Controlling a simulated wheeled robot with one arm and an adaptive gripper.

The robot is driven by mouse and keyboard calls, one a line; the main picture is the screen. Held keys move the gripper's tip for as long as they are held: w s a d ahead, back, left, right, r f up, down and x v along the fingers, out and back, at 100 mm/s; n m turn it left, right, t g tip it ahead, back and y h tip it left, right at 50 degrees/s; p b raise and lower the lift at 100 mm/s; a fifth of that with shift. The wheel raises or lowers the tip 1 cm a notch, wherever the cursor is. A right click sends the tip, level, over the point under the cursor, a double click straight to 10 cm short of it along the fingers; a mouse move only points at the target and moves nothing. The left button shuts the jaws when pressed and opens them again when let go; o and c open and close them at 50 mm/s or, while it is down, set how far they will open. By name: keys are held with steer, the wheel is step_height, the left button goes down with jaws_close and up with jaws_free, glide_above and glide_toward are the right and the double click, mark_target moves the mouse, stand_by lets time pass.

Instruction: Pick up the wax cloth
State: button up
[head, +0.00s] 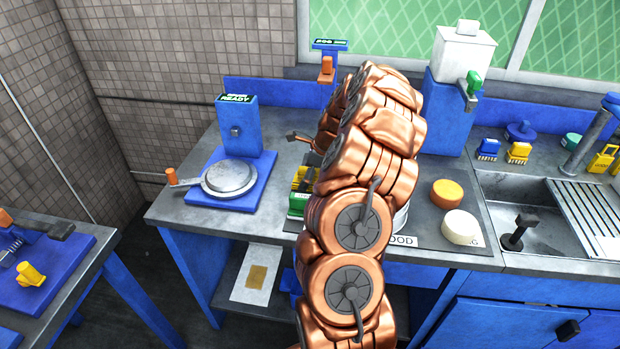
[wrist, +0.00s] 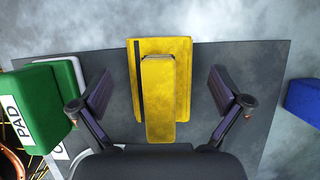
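A yellow folded piece with a dark stripe along its left side and a raised yellow bar on top, which looks like the wax cloth (wrist: 182,103), lies on a dark grey mat (wrist: 265,60) in the wrist view. In the head view only part of the yellow piece (head: 306,178) shows beside my arm. My gripper (wrist: 160,95) is open above it, one dark finger on each side with gaps between. Nothing is held. In the head view my arm hides most of the gripper.
A green and white block marked PAD (wrist: 42,95) stands close left of my gripper; a blue block (wrist: 303,98) lies at the right. On the counter are a round lidded pan (head: 229,178), an orange disc (head: 446,193) and a cream disc (head: 461,227). A sink (head: 535,235) is at right.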

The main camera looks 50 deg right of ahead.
mark_target(306, 169)
steer(key=c, duration=1.2)
steer(key=shift+o, duration=0.2)
step_height(306, 169, up, 18)
steer(key=b, duration=0.4)
steer(key=o, duration=0.6)
steer(key=c, duration=0.5)
